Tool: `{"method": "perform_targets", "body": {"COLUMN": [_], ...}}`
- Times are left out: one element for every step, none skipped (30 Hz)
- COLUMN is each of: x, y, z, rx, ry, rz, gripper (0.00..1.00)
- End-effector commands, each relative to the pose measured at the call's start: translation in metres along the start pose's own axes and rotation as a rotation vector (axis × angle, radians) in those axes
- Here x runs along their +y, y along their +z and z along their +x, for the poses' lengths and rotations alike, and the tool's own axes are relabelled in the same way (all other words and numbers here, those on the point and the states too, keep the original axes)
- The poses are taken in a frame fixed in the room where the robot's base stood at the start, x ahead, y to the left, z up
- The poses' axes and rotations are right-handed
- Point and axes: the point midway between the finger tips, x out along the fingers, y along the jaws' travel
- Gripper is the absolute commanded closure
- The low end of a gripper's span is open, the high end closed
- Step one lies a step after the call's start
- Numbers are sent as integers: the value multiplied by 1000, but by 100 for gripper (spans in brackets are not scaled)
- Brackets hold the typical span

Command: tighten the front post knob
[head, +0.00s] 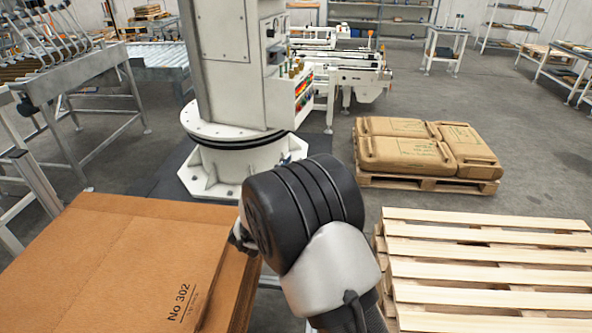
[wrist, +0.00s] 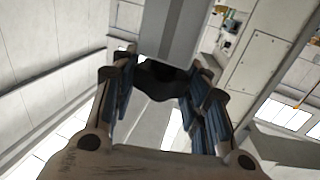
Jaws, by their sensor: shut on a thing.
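The front post knob (wrist: 163,80) is a black, lobed knob in the wrist view, at the lower end of a grey post (wrist: 178,28). My gripper (wrist: 160,92) has its two blue-padded fingers on either side of the knob and is shut on it. The finger pads partly cover the knob's sides. In the head view my black and silver wrist hides the knob and nearly all of my gripper; only a small dark part shows at the wrist's left edge.
A stack of brown cardboard sheets (head: 120,262) lies at the lower left. An empty wooden pallet (head: 488,272) is at the lower right, and a pallet of brown sacks (head: 408,150) behind it. The white palletizer column (head: 238,75) stands beyond my wrist. Grey conveyor frames stand left.

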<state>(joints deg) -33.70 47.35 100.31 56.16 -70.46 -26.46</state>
Motion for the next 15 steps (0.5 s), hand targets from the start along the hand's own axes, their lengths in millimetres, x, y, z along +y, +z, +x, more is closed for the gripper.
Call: {"method": "perform_targets", "body": {"x": [-1,-1,-1,-1,-1,-1,0,0,0,0,0,0,0,0,0], "y": [-1,-1,0,-1,-1,-1,-1,-1,-1,-1,-1,-1,-1,-1,-1], "z": [0,0,0,0,0,0,0,0,1,1,1,1,1,1,1], "rx": [2,2,1,1,2,2,2,3,3,3,3,3,3,3,3], "ry": [20,32,46,56,64,74,81,86,92,95,98,101,102,103,104], "rz": [1,1,1,1,1,1,1,2,2,2,1,1,1,1,1], "gripper": [82,82,82,82,82,82,82,82,82,82,82,82,82,82,82]}}
